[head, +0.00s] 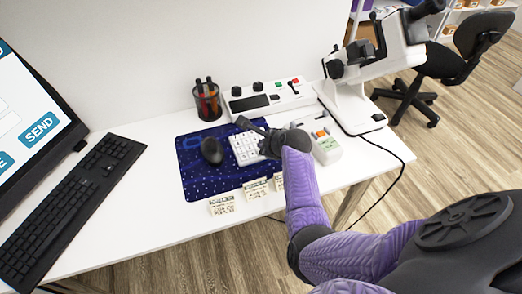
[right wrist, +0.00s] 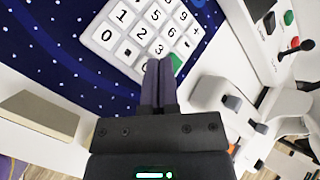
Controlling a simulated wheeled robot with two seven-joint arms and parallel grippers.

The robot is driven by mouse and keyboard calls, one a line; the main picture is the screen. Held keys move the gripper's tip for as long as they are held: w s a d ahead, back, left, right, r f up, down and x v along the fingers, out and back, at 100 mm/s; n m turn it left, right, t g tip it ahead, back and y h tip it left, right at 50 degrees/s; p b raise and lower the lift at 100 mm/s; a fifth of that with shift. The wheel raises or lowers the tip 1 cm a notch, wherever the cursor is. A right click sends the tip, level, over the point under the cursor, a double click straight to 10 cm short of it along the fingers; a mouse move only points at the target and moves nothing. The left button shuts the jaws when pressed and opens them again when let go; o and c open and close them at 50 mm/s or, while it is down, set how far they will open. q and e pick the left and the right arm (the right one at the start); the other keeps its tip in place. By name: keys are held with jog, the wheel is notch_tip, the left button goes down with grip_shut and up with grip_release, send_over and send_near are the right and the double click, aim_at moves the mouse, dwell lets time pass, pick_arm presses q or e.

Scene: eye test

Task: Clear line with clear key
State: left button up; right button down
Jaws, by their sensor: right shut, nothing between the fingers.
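The white keypad (head: 245,150) lies on the blue mat (head: 196,183), right of the mouse. In the right wrist view the keypad (right wrist: 112,48) shows digit keys, a green key (right wrist: 177,62) and a partly covered key that seems marked C (right wrist: 143,69). My right gripper (right wrist: 160,62) is shut and empty. Its fingertips overlap the keypad's corner by the 3, the C-like key and the green key; I cannot tell whether they touch. In the head view my right gripper (head: 265,146) is at the keypad's right side. The monitor (head: 30,120) shows SEND; no text line is readable. My left gripper is not in view.
A black keyboard (head: 70,205) and mouse (head: 212,151) are to the left. A pen cup (head: 207,102), a control box (head: 268,97) and a microscope-like instrument (head: 352,95) stand behind. A small white device (head: 325,147) is right of my gripper. Small cards (head: 222,206) line the front edge.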

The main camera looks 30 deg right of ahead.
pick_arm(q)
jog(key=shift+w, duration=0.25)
pick_arm(e)
jog(key=shift+f, duration=0.4)
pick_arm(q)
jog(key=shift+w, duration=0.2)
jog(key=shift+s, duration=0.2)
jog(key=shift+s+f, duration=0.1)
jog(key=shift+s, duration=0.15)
pick_arm(e)
jog(key=shift+f, duration=0.1)
